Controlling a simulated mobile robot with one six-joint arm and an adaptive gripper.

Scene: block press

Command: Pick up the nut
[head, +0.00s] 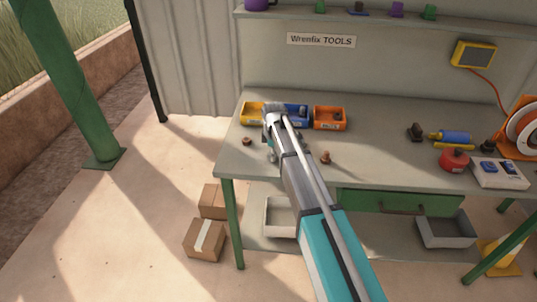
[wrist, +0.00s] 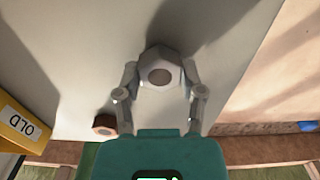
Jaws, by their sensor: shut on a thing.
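A grey hexagonal nut (wrist: 160,62) with a round hole sits between the fingertips of my gripper (wrist: 160,82) in the wrist view. Both fingers are shut on its sides. Whether it is clear of the bench top cannot be told. In the head view my gripper (head: 271,152) is over the left part of the bench, in front of the bins, and my own arm largely hides the nut. A smaller brown nut-like piece (wrist: 105,124) lies on the bench by the left finger, apart from the held nut.
A yellow bin (head: 250,120), marked OLD in the wrist view (wrist: 22,128), a blue bin (head: 303,123) and an orange bin (head: 329,126) stand behind my gripper. Small brown pieces lie left (head: 247,141) and right (head: 325,157). A red round object (head: 454,160) stands farther right.

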